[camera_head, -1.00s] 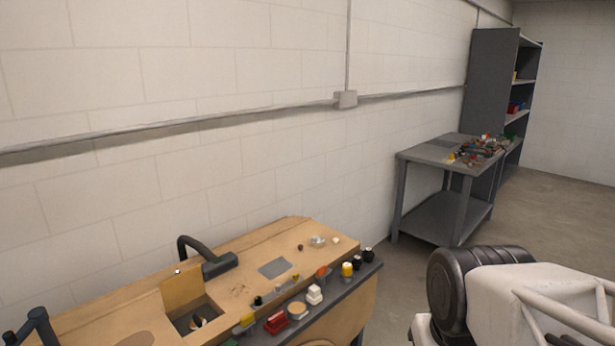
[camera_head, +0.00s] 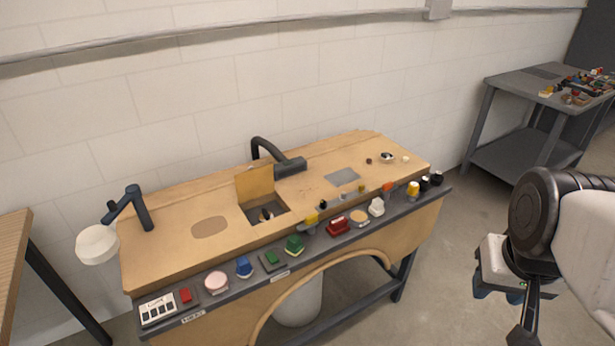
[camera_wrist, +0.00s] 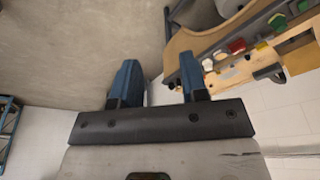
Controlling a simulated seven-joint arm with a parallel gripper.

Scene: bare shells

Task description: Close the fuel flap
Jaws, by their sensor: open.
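The fuel flap (camera_head: 256,185) is a square tan panel on the wooden bench top. It stands raised, close to upright, at the back edge of a square dark recess (camera_head: 264,213). Something dark and pale sits inside the recess, too small to make out. My gripper (camera_head: 500,292) hangs at the right of the head view, beyond the bench's right end and well apart from the flap. In the wrist view its two blue fingers (camera_wrist: 160,82) are spread with nothing between them.
Buttons and knobs line the bench's front strip (camera_head: 228,283). A black curved handle (camera_head: 275,157) stands just behind the flap. A dark tap-like fitting (camera_head: 130,207) and white round piece (camera_head: 97,244) are at left. A grey table (camera_head: 510,150) stands back right. Floor between bench and gripper is clear.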

